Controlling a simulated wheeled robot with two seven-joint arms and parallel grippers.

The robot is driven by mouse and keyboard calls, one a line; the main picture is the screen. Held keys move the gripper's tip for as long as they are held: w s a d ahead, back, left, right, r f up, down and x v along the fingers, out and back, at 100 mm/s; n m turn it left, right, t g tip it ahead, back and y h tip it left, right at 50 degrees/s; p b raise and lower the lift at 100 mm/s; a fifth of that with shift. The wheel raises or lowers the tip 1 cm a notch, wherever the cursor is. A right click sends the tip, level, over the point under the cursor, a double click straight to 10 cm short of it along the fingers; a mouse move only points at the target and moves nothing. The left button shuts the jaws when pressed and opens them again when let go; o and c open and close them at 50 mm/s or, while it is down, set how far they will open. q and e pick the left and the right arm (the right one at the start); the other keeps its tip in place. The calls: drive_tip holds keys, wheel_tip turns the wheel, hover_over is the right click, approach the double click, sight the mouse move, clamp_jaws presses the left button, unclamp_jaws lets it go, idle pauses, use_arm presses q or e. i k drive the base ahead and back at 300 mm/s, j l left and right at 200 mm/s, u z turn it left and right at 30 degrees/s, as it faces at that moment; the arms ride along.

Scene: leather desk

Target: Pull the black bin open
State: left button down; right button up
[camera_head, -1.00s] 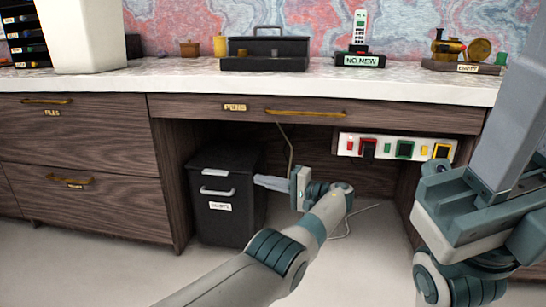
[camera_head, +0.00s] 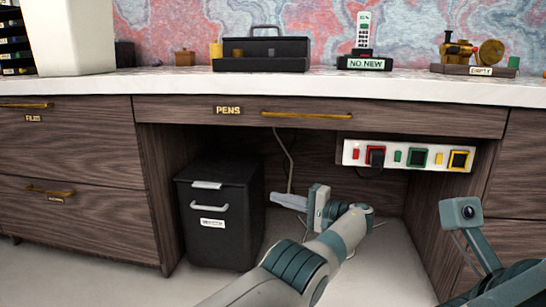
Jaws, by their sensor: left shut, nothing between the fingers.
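The black bin (camera_head: 224,212) stands on the floor under the desk, left of the middle. It has a silver tab (camera_head: 206,185) at its top front edge, a curved silver handle (camera_head: 209,205) and a white label (camera_head: 212,223) on its front. Its front looks shut. My left gripper (camera_head: 273,198) is just right of the bin, pointing left, with its fingers shut and empty. A small gap shows between the fingertips and the bin's right side. My right arm (camera_head: 482,245) shows at the lower right, and its gripper is out of view.
The desk (camera_head: 250,82) with its pens drawer (camera_head: 245,111) is above the bin. Drawers (camera_head: 70,150) stand to the left. The floor in front of the bin is clear.

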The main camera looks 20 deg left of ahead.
sight(224, 228)
drive_tip(key=i+j, duration=0.15)
drive_tip(key=i, duration=0.25)
drive_tip(key=i+j, duration=0.15)
drive_tip(key=i, duration=0.25)
drive_tip(key=i+j, duration=0.15)
drive_tip(key=i, duration=0.25)
